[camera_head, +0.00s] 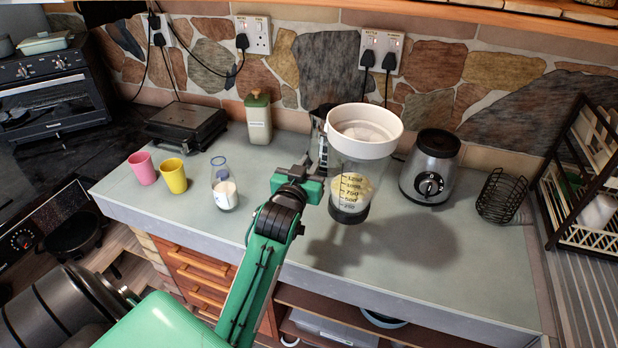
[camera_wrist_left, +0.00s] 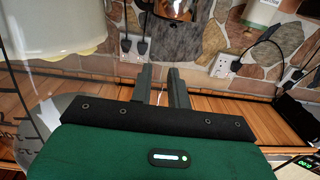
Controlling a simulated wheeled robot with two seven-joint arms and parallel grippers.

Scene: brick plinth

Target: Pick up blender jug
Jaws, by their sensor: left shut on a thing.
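The blender jug (camera_head: 348,190) is clear with dark volume marks, pale contents, a dark base and a wide white top. It stands nearly upright in the middle of the head view. Its shadow lies apart on the counter to the right, so it appears raised. My left gripper (camera_head: 322,152) is at the jug's left side, shut on it, seemingly at the dark handle; the exact grip is partly hidden. In the left wrist view the jug (camera_wrist_left: 50,32) fills the upper left beside my left gripper's fingers (camera_wrist_left: 164,82). My right gripper is not in view.
The blender base (camera_head: 430,168) stands right of the jug, with a black wire basket (camera_head: 501,196) and dish rack (camera_head: 590,180) beyond. A milk bottle (camera_head: 224,186), yellow cup (camera_head: 173,176) and pink cup (camera_head: 143,168) stand left. The front right counter (camera_head: 470,280) is clear.

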